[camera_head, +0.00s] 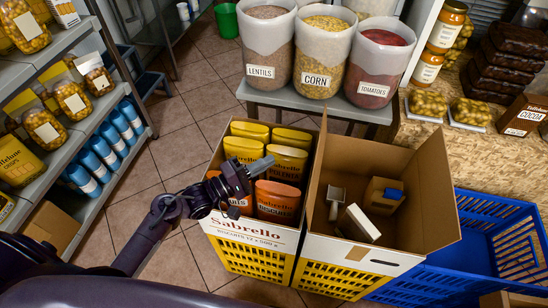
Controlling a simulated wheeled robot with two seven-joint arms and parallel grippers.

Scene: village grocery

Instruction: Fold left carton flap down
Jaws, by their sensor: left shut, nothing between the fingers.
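My left gripper (258,168) is shut and empty, above the yellow and orange packs in the left carton (252,233), which is labelled Sabrello. The open brown carton (386,262) stands to its right. Its left flap (317,165) stands roughly upright beside the left carton's packs, to the right of my gripper and apart from it in the picture. Its right flap (437,205) leans outward. Inside it are a grey-white scoop-like item (335,200), a white block (358,222) and a brown box with a blue part (381,195). My right gripper is not in view.
Both cartons sit on yellow crates (250,260). A blue crate (488,235) stands at the right. Behind is a grey table (270,98) with lentil, corn and tomato bins. Shelves (75,140) with jars and blue bottles line the left. Tiled floor (180,150) lies between.

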